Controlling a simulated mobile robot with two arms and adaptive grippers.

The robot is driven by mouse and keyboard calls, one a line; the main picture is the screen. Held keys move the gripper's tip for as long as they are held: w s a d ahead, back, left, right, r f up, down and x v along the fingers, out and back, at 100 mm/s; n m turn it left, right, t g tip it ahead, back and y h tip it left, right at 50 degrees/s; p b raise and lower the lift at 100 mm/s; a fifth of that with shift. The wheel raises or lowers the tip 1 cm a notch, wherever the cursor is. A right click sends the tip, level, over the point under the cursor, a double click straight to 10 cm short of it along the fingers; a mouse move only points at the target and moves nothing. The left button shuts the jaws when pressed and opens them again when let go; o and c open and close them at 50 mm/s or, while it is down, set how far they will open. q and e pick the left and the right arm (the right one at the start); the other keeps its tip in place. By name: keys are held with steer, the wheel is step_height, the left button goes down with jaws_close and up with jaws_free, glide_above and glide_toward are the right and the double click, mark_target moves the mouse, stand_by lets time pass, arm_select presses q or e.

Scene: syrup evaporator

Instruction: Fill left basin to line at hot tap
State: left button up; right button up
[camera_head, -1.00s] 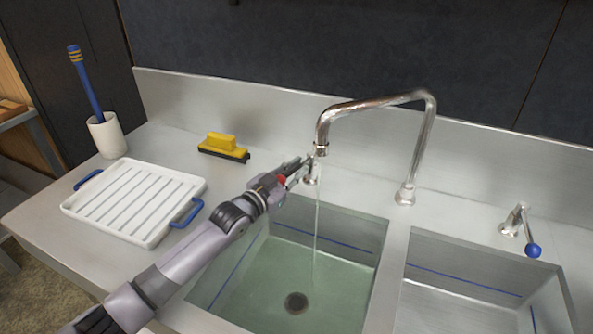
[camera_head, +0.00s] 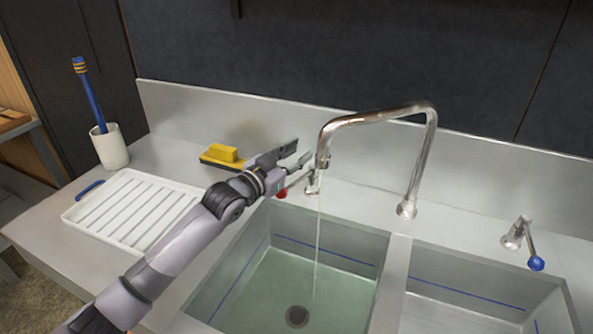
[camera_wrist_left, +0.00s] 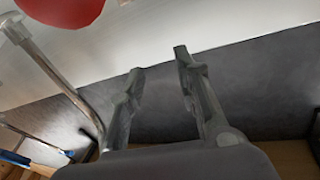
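The left basin (camera_head: 345,239) holds greenish clear water (camera_head: 262,290), its surface a little below the blue line (camera_head: 325,251). A thin stream runs from the chrome spout (camera_head: 323,160) into it, and the drain shows through the water. The hot tap lever with a red knob (camera_head: 281,193) stands behind this basin, partly hidden by my gripper. The red knob also shows large in the left wrist view (camera_wrist_left: 62,8). My left gripper (camera_head: 301,151) is open and empty, just above and beside the knob; its fingers are apart in the wrist view (camera_wrist_left: 160,75). My right gripper is out of view.
The right basin (camera_head: 470,275) and a blue-knobbed tap lever (camera_head: 536,263) are at the right. A yellow brush (camera_head: 222,153), a white drain rack (camera_head: 128,205) and a cup (camera_head: 110,147) with a blue-handled brush stand on the left counter.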

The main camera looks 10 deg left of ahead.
arm_select(q)
steer(key=shift+r, duration=0.8)
steer(key=shift+c, duration=0.5)
